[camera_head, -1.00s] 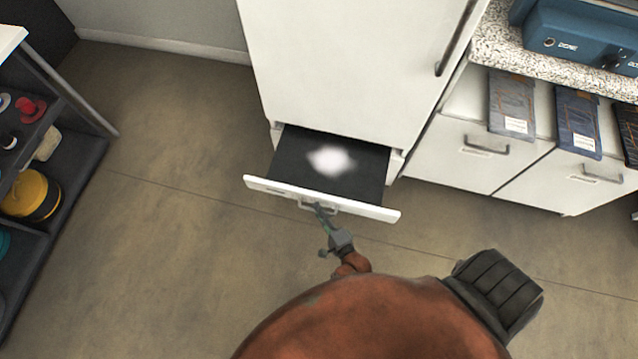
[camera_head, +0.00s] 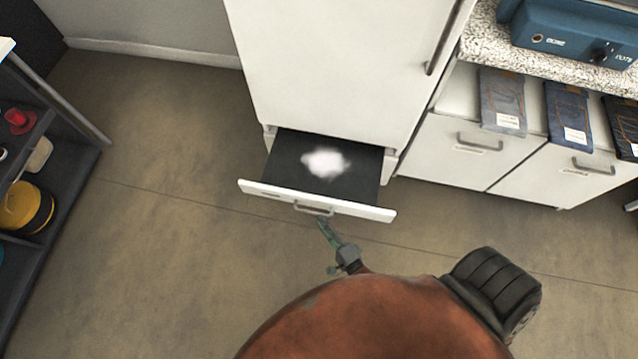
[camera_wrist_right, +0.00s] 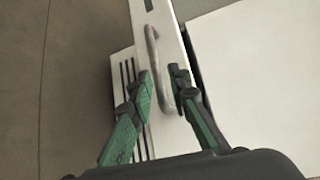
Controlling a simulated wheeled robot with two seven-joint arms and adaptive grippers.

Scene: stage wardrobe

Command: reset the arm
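My right gripper (camera_head: 323,226) is just in front of the pulled-out white drawer (camera_head: 375,212) at the bottom of the tall white cabinet. In the right wrist view my right gripper (camera_wrist_right: 162,78) is open, with its green and black fingers apart and the curved metal drawer handle (camera_wrist_right: 153,50) ahead of and between the fingertips. The handle (camera_head: 314,209) also shows on the drawer front in the head view, with a small gap to the fingertips. My left gripper is not in view.
A fluffy white thing (camera_head: 325,163) lies in the dark drawer. The tall white cabinet (camera_head: 330,60) stands behind. White low cabinets (camera_head: 465,160) with folded jeans (camera_head: 502,100) are at right. A dark shelf (camera_head: 75,185) stands at left. The floor (camera_head: 165,190) between is clear.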

